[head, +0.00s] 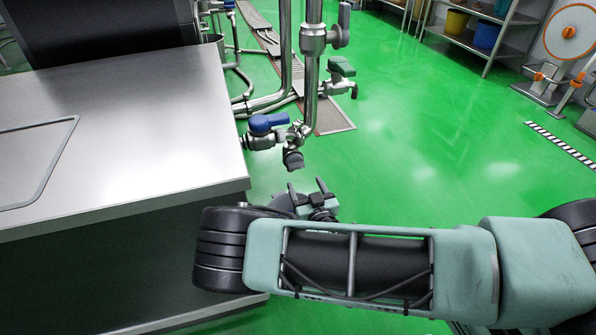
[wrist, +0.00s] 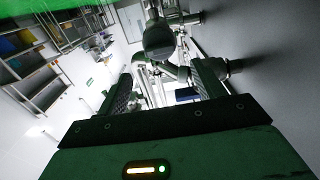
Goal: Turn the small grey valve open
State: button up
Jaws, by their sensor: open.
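A small dark grey valve piece (head: 293,158) hangs at the lower end of the steel pipework, beside the corner of the steel counter. A larger grey lever (head: 344,16) sits higher on the upright pipe; I cannot tell for certain which one the task names. My gripper (head: 306,186) is just below and near the lower grey piece, with its fingers apart and nothing between them. In the wrist view my gripper (wrist: 164,80) is open, and a dark rounded fitting (wrist: 158,42) shows beyond and above the fingers. No contact is visible.
A blue-handled valve (head: 266,123) sits just above the lower grey piece. The steel counter (head: 130,120) borders the left.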

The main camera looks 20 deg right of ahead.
aim_at(297, 168)
jog(key=w+b, duration=0.1)
jog(key=w, duration=0.7)
jog(key=shift+w, duration=0.15)
jog(key=c, duration=0.9)
